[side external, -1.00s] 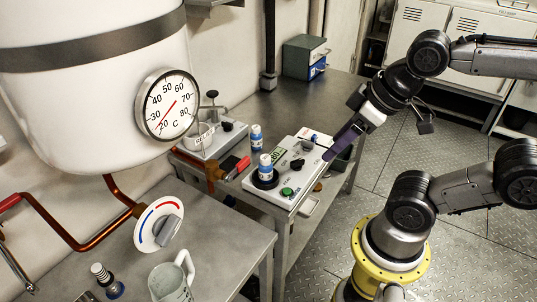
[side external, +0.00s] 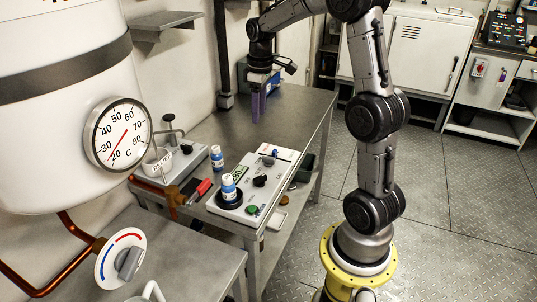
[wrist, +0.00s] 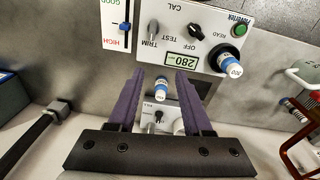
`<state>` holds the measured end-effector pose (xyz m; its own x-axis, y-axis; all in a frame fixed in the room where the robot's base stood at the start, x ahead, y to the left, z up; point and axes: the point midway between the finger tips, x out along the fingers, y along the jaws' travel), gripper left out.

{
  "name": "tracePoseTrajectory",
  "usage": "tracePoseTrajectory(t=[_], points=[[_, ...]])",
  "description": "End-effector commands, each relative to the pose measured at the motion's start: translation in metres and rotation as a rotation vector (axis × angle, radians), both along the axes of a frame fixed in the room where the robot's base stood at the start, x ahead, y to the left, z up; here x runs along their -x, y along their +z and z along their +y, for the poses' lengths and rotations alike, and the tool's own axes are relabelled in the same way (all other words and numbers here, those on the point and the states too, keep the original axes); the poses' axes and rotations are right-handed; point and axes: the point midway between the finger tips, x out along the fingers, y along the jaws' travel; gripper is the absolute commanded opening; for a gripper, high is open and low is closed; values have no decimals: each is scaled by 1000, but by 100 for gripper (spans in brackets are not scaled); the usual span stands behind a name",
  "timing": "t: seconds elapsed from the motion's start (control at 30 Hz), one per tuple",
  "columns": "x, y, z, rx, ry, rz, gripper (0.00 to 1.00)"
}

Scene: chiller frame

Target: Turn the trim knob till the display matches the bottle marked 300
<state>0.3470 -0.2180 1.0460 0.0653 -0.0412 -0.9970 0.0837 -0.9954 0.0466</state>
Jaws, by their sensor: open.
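The trim knob (wrist: 153,30) is a grey pointer knob beside the word TRIM on a white meter box (side external: 281,181). The display (wrist: 181,61) reads 280, upside down in the wrist view. A blue-banded white bottle (side external: 229,188) stands on the box's black round seat; it also shows in the wrist view (wrist: 230,66), its number too small to read surely. A second bottle (side external: 216,157) stands behind the box. My gripper (side external: 258,108) is open and empty, with purple fingers pointing down over the bench beyond the box, apart from the knob.
The box also carries a black selector knob (wrist: 196,32) and a green READ button (wrist: 239,30). A red-handled valve (side external: 199,190) and a white tank (side external: 65,130) are at left.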

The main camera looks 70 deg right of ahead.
Motion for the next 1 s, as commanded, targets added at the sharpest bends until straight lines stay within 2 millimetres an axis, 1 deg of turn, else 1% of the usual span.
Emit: tracePoseTrajectory(t=[0.03, 0.1, 0.2, 0.27, 0.37, 0.47, 0.8, 1.0], points=[[3, -13, -12, -16, -30, 24, 50], [8, -26, -22, -33, -57, 48, 50], [15, -35, -30, -46, -83, 66, 50], [16, -37, -31, -46, -87, 65, 50], [16, -47, -31, -46, -86, 67, 50], [17, -63, -30, -48, -86, 69, 50], [17, -130, -29, -47, -85, 69, 50], [17, -158, -30, -46, -85, 66, 50]])
